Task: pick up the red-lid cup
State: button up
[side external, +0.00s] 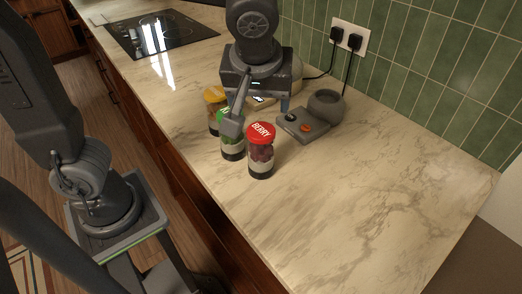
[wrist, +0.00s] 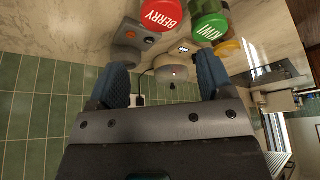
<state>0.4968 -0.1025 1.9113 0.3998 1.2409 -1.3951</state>
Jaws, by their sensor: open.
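The red-lid cup (side external: 261,155), marked BERRY, stands upright on the marble counter in the side view, nearest the front of a row of cups. Its lid (wrist: 161,14) shows at the top of the wrist view. My gripper (side external: 268,103) is above the counter, behind the red-lid cup and apart from it. In the wrist view my gripper (wrist: 164,75) is open, its two blue fingers spread with nothing held between them. In the side view, one finger is hidden behind a grey part of my wrist.
A green-lid cup (side external: 231,150), marked KIWI in the wrist view (wrist: 208,27), stands beside the red one, partly covered by my wrist. A yellow-lid cup (side external: 213,96) is farther back. Counter front-right is clear.

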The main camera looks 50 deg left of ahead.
aim_at(261, 131)
jog(key=x, duration=0.8)
jog(key=shift+s, duration=0.1)
jog(key=shift+s+x, duration=0.15)
jog(key=shift+x, duration=1.25)
jog(key=shift+s+x, duration=0.15)
jog(key=shift+x, duration=1.2)
jog(key=shift+d, duration=0.1)
jog(key=c, duration=0.9)
